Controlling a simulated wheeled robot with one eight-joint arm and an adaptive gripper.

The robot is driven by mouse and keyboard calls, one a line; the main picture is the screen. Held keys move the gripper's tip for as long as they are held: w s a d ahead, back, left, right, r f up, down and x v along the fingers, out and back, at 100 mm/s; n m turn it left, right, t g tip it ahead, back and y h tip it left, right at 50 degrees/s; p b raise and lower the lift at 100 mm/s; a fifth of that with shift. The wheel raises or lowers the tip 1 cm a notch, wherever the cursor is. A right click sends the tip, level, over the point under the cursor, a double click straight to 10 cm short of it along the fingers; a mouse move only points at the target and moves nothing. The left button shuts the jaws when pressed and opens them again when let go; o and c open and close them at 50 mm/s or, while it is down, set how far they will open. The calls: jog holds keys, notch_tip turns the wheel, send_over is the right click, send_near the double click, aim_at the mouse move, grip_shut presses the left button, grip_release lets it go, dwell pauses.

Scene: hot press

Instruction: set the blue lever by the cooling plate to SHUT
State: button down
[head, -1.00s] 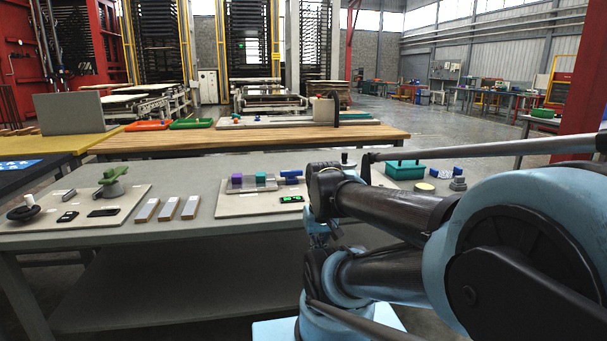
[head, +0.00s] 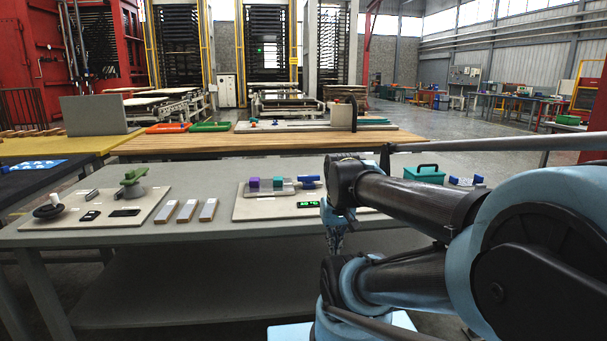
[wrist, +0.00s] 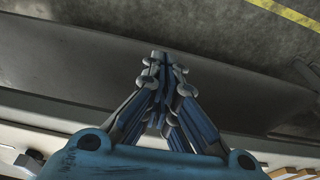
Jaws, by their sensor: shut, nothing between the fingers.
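The blue lever (head: 309,181) is on a pale board (head: 242,210), at the right end of a grey plate (head: 265,192) that looks like the cooling plate. A purple block and a teal block are on that plate. The lever's handle lies roughly level; I cannot read any marking by it. My gripper (wrist: 160,56) is shut and empty in the wrist view, with its fingers together over a grey surface. In the head view it hangs near the table's front edge, below and to the right of the lever, partly hidden by my arm. The lever is not clear in the wrist view.
A green digital display (head: 308,204) sits in front of the lever. Three pale bars (head: 187,210) lie to the left. Farther left, a board holds a green-handled fixture (head: 133,178) and a black knob (head: 49,210). A teal box (head: 425,175) stands to the right, behind my arm.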

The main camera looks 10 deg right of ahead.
jog(key=w+r, duration=0.8)
jog(key=w, duration=0.1)
notch_tip(320, 180, up, 9)
jog(key=t, duration=0.1)
send_over(309, 179)
jog(key=w+a, duration=0.3)
jog(key=w, duration=0.2)
jog(key=shift+s+d, duration=0.1)
jog(key=shift+d, duration=0.1)
jog(key=x, duration=0.9)
jog(key=shift+w+f, duration=0.25)
jog(key=shift+w, duration=0.05)
jog(key=shift+s+f, duration=0.2)
jog(key=shift+f, duration=0.05)
jog(key=shift+s, duration=1.8)
